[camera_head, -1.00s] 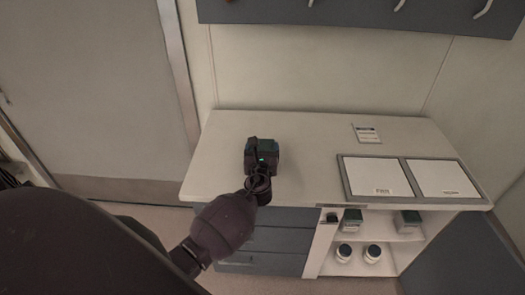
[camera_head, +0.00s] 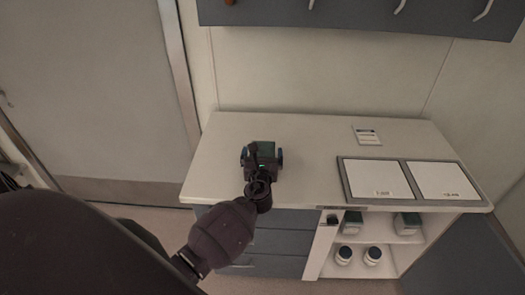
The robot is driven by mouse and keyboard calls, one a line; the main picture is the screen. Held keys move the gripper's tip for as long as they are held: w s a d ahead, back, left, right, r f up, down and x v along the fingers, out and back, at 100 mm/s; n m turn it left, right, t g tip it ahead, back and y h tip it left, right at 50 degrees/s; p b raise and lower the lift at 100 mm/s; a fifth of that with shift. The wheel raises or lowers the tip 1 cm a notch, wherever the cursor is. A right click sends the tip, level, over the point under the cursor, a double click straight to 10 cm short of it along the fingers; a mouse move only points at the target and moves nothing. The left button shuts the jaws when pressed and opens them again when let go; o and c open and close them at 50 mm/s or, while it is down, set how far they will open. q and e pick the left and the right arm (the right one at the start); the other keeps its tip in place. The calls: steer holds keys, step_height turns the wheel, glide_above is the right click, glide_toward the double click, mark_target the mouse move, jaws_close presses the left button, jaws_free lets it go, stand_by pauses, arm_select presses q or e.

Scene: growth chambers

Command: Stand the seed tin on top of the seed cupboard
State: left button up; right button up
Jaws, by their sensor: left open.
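The seed cupboard has a pale top (camera_head: 315,135), grey drawers and open shelves. A dark green tin, which I take to be the seed tin (camera_head: 265,148), stands on the left part of that top. My left gripper (camera_head: 262,157) is over the tin, its blue-tipped fingers spread wide on either side of it. The gripper hides much of the tin, and I cannot tell whether a finger touches it. My right gripper is not in view.
A grey tray with two white panels (camera_head: 378,180) lies at the top's right front. A small labelled card (camera_head: 367,136) lies behind it. Green-topped boxes (camera_head: 407,222) and white jars (camera_head: 373,255) stand on the shelves. A hook rail (camera_head: 370,14) is on the wall. The top's middle is clear.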

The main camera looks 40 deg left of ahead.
arm_select(q)
steer(key=v, duration=0.9)
steer(key=shift+d, duration=0.1)
steer(key=shift+s+d, duration=0.25)
steer(key=shift+s, duration=0.3)
steer(key=s+d+f+n+g+h, duration=0.1)
steer(key=s+f+n+h, duration=0.3)
steer(key=n, duration=1)
steer(key=s+d+f+n+g+h, duration=0.2)
steer(key=s+f+n+h, duration=0.3)
steer(key=s+n, duration=0.8)
step_height(320, 180, down, 3)
steer(key=shift+s+d+n+g, duration=0.3)
steer(key=shift+d+n, duration=0.25)
steer(key=shift+n, duration=0.35)
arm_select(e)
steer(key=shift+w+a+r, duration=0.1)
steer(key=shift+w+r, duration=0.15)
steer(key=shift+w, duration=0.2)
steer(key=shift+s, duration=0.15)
